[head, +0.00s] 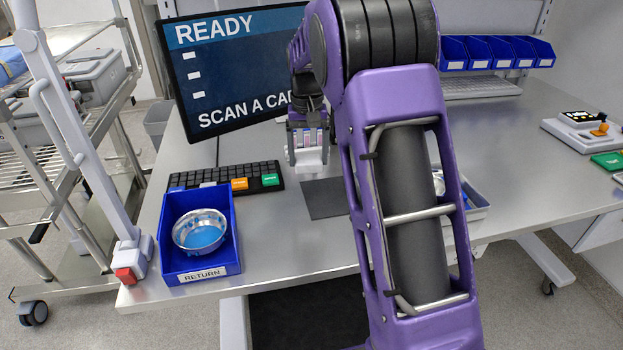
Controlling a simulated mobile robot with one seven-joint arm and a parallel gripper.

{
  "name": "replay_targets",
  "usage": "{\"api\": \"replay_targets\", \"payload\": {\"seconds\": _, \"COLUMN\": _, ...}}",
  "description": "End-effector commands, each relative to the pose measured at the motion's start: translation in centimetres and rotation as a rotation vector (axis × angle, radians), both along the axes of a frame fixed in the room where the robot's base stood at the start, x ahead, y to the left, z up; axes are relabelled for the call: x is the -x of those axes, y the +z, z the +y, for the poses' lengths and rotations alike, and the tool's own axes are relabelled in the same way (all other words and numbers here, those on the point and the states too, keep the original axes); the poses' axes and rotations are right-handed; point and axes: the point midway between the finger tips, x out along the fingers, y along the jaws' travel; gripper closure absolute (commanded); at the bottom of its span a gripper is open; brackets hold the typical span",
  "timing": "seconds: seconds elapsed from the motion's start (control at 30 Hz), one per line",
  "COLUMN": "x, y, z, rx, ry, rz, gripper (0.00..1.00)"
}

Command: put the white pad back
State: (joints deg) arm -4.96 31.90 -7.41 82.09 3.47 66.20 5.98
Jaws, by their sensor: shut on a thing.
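My gripper (307,143) is above the bench, in front of the monitor and to the right of the keyboard. It points down and is shut on a small white block, which looks like the white pad (309,159). The pad shows at the fingertips, above the dark mat; its exact height is hard to tell. My purple arm hides part of the bench behind it.
A blue RETURN bin (170,262) holding a metal bowl (201,231) stands at the front left. A dark mat (324,199) lies mid-bench. The keyboard (208,174) and monitor (235,70) stand behind.

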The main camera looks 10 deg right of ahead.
Motion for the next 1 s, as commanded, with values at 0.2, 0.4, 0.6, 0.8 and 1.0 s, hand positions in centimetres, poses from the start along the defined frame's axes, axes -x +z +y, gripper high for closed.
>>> {"api": "replay_targets", "payload": {"seconds": 0.2, "x": -5.6, "y": 0.4, "z": -0.8, "rx": 0.003, "ry": -0.199, "rz": -0.004, "gripper": 0.81}}
{"api": "replay_targets", "payload": {"seconds": 0.4, "x": -9.3, "y": 0.4, "z": -1.9, "rx": -0.001, "ry": -0.389, "rz": -0.006, "gripper": 0.81}}
{"api": "replay_targets", "payload": {"seconds": 0.6, "x": -11.4, "y": 0.4, "z": -3.0, "rx": -0.010, "ry": -0.544, "rz": -0.009, "gripper": 0.81}}
{"api": "replay_targets", "payload": {"seconds": 0.8, "x": -12.2, "y": 0.2, "z": -3.6, "rx": -0.016, "ry": -0.620, "rz": -0.008, "gripper": 0.81}}
{"api": "replay_targets", "payload": {"seconds": 1.0, "x": -12.1, "y": -3.1, "z": -3.7, "rx": -0.015, "ry": -0.633, "rz": -0.004, "gripper": 0.81}}
